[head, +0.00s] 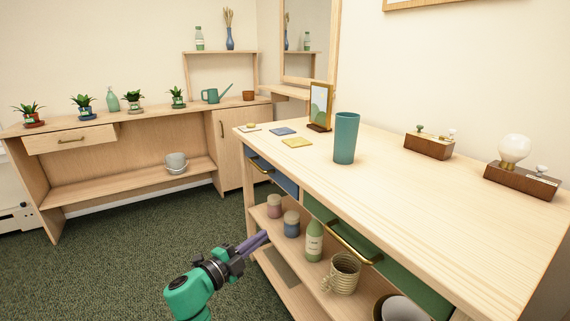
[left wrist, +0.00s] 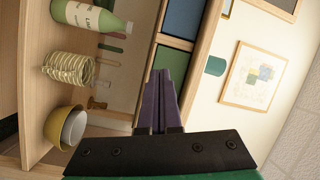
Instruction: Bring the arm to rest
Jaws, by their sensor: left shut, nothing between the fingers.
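My left gripper (head: 256,241) is shut and empty in the head view. It is in front of the wooden sideboard (head: 450,219), below its top and beside the lower shelf. In the left wrist view its purple fingers (left wrist: 164,85) lie together, with the sideboard's drawer fronts beyond them. My right gripper is in neither view.
The lower shelf holds jars (head: 291,223), a green bottle (head: 314,240) and a ribbed mug (head: 343,272). A teal cup (head: 346,138) stands on top. The green drawer (head: 390,265) has a brass handle. Carpet (head: 110,275) is clear at left.

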